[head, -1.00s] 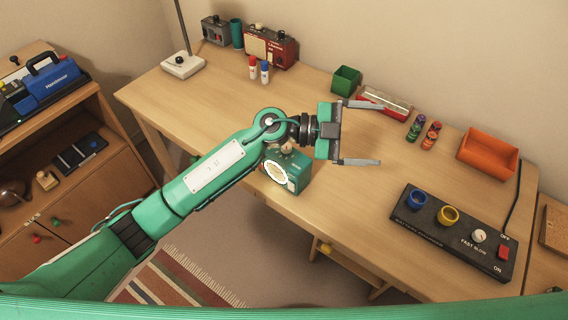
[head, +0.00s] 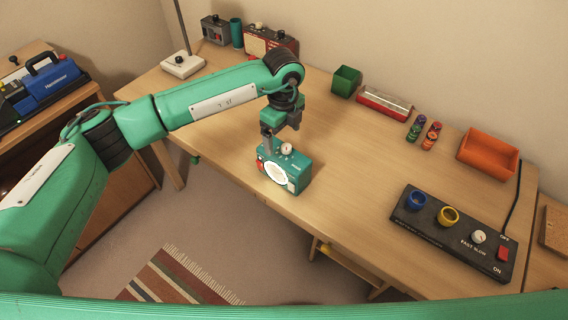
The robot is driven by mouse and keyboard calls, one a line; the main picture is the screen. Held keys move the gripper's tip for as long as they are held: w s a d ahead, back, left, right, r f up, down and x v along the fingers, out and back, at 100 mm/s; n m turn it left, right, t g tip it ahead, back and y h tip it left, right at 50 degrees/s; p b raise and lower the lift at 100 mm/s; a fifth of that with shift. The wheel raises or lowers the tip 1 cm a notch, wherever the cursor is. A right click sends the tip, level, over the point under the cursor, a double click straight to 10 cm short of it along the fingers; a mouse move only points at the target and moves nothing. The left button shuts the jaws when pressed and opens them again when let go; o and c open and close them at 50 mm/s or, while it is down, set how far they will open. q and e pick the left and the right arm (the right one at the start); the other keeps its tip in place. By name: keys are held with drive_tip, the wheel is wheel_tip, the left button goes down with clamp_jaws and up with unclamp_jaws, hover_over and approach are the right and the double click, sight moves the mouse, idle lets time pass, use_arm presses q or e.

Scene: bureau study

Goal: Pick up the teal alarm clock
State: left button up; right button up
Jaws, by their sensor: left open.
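The teal alarm clock (head: 298,177) stands upright near the front edge of the desk, its round white face turned to the front left. A small pale knob shows on its top. My left gripper (head: 272,142) points down just above and behind the clock's upper left part. One finger shows beside the top of the clock; the other is mostly hidden. The gripper is open, and the clock rests on the desk. I cannot tell whether a finger touches it. My right gripper is not in view.
A black control panel (head: 432,225) with knobs lies to the right on the desk (head: 350,150). An orange tray (head: 487,155), a green cup (head: 346,80) and a red-and-silver box (head: 384,103) stand along the back. The desktop right of the clock is clear.

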sight(283, 146)
use_arm(q)
wheel_tip(283, 146, down, 4)
drive_tip(key=shift+f+p, duration=0.1)
drive_tip(key=shift+p, duration=0.2)
drive_tip(key=shift+f, duration=0.25)
drive_tip(key=shift+s+f, duration=0.1)
drive_tip(key=shift+f, duration=0.1)
drive_tip(key=f, duration=0.1)
drive_tip(key=f+p, duration=0.1)
drive_tip(key=f, duration=0.2)
drive_tip(key=shift+s+d+f+p, duration=0.1)
drive_tip(key=shift+s+f+p, duration=0.15)
drive_tip(key=shift+s+p, duration=0.15)
drive_tip(key=shift+f, duration=0.25)
drive_tip(key=shift+r, duration=0.1)
drive_tip(key=c, duration=1.3)
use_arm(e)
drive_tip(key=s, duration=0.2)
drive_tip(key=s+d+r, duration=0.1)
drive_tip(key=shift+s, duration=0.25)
